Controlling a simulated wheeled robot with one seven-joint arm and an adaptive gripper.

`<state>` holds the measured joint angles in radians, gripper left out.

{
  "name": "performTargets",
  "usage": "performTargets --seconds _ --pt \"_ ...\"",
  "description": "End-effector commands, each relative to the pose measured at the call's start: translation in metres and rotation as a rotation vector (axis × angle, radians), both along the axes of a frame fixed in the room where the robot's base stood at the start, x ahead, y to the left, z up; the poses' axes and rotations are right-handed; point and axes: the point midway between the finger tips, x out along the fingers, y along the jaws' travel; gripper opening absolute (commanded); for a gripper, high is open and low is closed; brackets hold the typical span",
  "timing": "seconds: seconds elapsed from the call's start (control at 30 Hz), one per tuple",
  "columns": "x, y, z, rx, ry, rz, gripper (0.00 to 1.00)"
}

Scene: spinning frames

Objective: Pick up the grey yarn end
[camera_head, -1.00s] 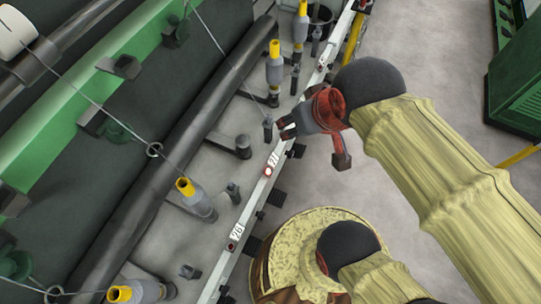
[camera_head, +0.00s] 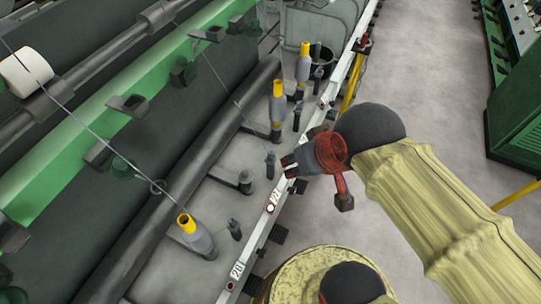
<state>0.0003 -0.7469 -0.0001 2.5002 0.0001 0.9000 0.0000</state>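Thin grey yarn (camera_head: 75,118) runs from the upper left to a small wire ring (camera_head: 157,187) and down to a yellow-topped grey bobbin (camera_head: 187,222). A second thin strand (camera_head: 215,75) slants down at the top centre toward another bobbin. A loose yarn end is too small to make out. My gripper (camera_head: 288,166) is at the white rail, right of the bobbins and apart from the yarn in the picture. Its two dark fingers look apart, with nothing seen between them.
The white numbered rail (camera_head: 257,238) edges the spinning frame. More yellow-topped bobbins (camera_head: 278,105) and short dark pegs stand behind it. A round yellowish drum top (camera_head: 298,277) is below my arm.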

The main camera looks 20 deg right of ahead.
Motion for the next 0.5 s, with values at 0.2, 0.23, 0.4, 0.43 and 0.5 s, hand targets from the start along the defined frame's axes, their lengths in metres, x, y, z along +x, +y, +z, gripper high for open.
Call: performTargets --seconds 0.2,0.23,0.4,0.43,0.5 --pt "0.015 -0.001 -0.019 0.000 0.187 -0.004 0.34" --pt "0.021 -0.001 -0.022 0.000 0.219 -0.004 0.34" --pt "0.057 -0.003 -0.047 0.009 0.373 -0.032 0.34" --pt "0.065 -0.003 -0.052 0.012 0.397 -0.044 0.34" --pt "0.082 -0.003 -0.067 0.020 0.449 -0.073 0.34"
